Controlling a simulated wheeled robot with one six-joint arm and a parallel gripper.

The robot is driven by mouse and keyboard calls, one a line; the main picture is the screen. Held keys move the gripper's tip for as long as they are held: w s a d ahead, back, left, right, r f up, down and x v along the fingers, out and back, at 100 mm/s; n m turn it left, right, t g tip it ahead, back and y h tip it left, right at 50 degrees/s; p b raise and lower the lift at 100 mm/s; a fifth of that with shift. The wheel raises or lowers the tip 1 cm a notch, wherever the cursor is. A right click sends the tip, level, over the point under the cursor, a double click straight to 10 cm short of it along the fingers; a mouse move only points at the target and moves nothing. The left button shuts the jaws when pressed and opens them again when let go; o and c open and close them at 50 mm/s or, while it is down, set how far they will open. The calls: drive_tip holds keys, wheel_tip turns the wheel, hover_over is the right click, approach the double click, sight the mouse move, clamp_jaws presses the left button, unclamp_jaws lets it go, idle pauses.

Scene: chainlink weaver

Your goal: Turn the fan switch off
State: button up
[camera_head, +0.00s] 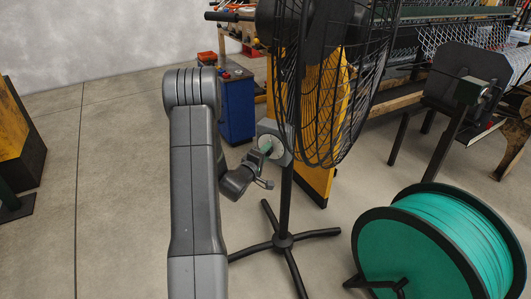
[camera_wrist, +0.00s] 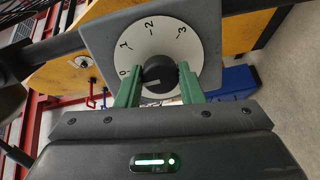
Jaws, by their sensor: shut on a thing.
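The fan (camera_head: 318,70) is a large black caged fan on a pole with a splayed foot. Its grey switch box (camera_head: 279,132) is on the pole; in the wrist view the box (camera_wrist: 207,20) carries a white dial (camera_wrist: 135,40) marked 0, 1, 2, 3. A black round knob (camera_wrist: 160,72) sits at the dial's middle. A short pale mark on it seems to point left, near the 0. My gripper (camera_wrist: 160,82) has its green fingers shut on the knob, one on each side. In the head view my gripper (camera_head: 265,149) reaches the dial; the knob is hidden there.
A large green cable reel (camera_head: 400,240) stands at the lower right. A blue cabinet (camera_head: 237,110) and a yellow panel (camera_head: 318,165) are behind the fan. A dark machine stand (camera_head: 462,90) is at the right.

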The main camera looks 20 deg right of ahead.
idle(0.3)
drive_tip(key=o, duration=1)
drive_tip(key=v, duration=1.3)
drive_tip(key=shift+s+a, duration=0.25)
drive_tip(key=shift+a, duration=0.05)
drive_tip(key=x, duration=1.4)
drive_tip(key=shift+a, duration=0.15)
